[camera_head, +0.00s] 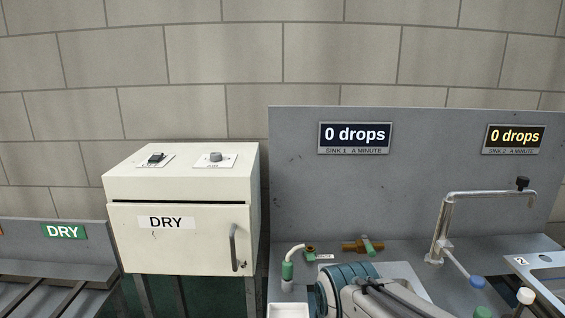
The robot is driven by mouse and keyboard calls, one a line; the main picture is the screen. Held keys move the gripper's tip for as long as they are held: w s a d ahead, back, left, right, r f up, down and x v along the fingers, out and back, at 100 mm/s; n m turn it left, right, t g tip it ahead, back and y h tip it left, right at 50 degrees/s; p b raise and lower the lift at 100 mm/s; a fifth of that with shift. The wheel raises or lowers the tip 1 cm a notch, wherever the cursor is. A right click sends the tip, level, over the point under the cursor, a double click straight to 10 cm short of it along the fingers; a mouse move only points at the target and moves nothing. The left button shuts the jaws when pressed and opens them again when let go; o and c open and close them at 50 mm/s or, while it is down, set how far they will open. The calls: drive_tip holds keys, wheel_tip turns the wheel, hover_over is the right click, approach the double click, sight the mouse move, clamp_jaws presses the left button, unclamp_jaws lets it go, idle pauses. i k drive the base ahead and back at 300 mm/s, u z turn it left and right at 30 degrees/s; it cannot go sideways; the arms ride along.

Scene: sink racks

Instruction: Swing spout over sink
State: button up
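A tall metal spout (443,219) stands on the grey counter at the right. Its horizontal pipe runs to the right and ends in a short downturn, with a black knob (522,183) above the end. A lever with a blue knob (478,282) slopes down from its base. The sink marked 2 (521,261) is at the right edge, cut off by the frame. The pipe's end appears above or behind the sink's back edge; I cannot tell which. My arm fills the lower middle, and my gripper is not in view.
Green and white knobs (525,296) are at lower right. A cream DRY cabinet (185,255) stands left. Both displays (354,137) read 0 drops.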

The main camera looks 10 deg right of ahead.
sight(521, 181)
drive_tip(key=z, duration=0.8)
drive_tip(key=k, duration=1.05)
drive_tip(key=z, duration=1.8)
drive_tip(key=i, duration=0.95)
drive_tip(key=u, duration=1.1)
drive_tip(key=i, duration=0.65)
drive_tip(key=u, duration=0.75)
